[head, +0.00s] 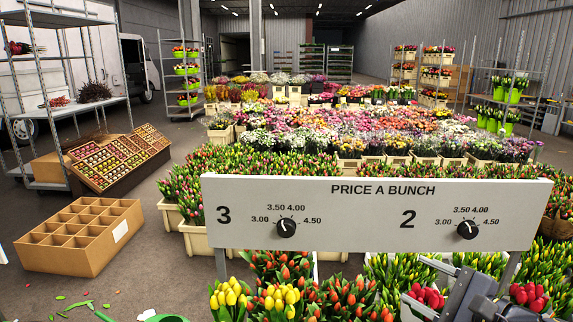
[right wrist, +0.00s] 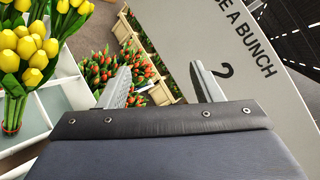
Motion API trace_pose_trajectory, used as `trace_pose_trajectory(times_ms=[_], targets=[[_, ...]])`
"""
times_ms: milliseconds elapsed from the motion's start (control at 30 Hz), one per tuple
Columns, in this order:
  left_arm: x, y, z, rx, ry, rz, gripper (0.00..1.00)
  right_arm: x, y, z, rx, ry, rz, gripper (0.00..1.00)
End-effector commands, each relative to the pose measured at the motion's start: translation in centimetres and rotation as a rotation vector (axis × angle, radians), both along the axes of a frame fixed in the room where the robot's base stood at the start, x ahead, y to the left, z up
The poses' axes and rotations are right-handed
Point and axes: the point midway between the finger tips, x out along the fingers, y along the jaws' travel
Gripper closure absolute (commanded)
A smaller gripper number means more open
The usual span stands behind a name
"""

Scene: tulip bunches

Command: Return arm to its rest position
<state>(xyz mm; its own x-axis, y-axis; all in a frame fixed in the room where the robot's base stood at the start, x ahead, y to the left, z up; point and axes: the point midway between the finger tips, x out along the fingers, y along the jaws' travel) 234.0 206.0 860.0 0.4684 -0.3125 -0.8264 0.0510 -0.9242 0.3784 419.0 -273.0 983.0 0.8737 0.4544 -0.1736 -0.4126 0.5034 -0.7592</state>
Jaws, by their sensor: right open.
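My right gripper (head: 412,280) is at the lower right of the head view, in front of the price board and low over the tulips. In the right wrist view its two fingers (right wrist: 155,70) stand apart with nothing between them. My left gripper is in neither view. The white price board (head: 370,190) reads "PRICE A BUNCH". It has a black dial (head: 286,228) beside the 3 and another dial (head: 467,230) beside the 2.
Yellow tulips (head: 229,298) and red tulips (head: 345,300) stand below the board. Yellow tulips (right wrist: 30,50) also stand close to the gripper in the wrist view. A cardboard divider box (head: 80,235) sits on the floor at left. Leaf scraps (head: 78,304) lie nearby.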

Motion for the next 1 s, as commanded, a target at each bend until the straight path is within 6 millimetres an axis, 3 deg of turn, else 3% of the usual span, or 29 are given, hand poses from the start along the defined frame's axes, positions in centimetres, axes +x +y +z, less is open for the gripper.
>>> trace_pose_trajectory(times_ms=[33, 100, 200, 300, 500, 733, 800, 1000], targets=[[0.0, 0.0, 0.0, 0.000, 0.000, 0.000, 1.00, -1.7, 2.4, -0.3, -0.108, -0.010, 0.094, 0.41], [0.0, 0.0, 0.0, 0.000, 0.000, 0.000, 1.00, -4.1, 5.0, -1.5, -0.267, -0.019, 0.221, 0.41], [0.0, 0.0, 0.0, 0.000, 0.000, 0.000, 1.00, -7.8, 7.7, -3.5, -0.504, -0.038, 0.395, 0.41], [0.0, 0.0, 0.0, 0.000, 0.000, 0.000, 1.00, -11.2, 9.1, -5.8, -0.736, -0.060, 0.554, 0.41], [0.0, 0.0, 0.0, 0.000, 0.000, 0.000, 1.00, -15.8, 8.9, -9.6, -1.123, -0.098, 0.776, 0.41], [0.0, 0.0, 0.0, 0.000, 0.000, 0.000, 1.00, -18.7, 6.7, -12.4, -1.484, -0.130, 0.941, 0.41], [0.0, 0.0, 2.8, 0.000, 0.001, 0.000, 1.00, -18.6, 6.7, -9.5, -1.469, -0.123, 0.937, 0.41], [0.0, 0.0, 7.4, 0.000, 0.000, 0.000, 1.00, -18.5, 6.7, -4.9, -1.465, -0.122, 0.936, 0.41]])
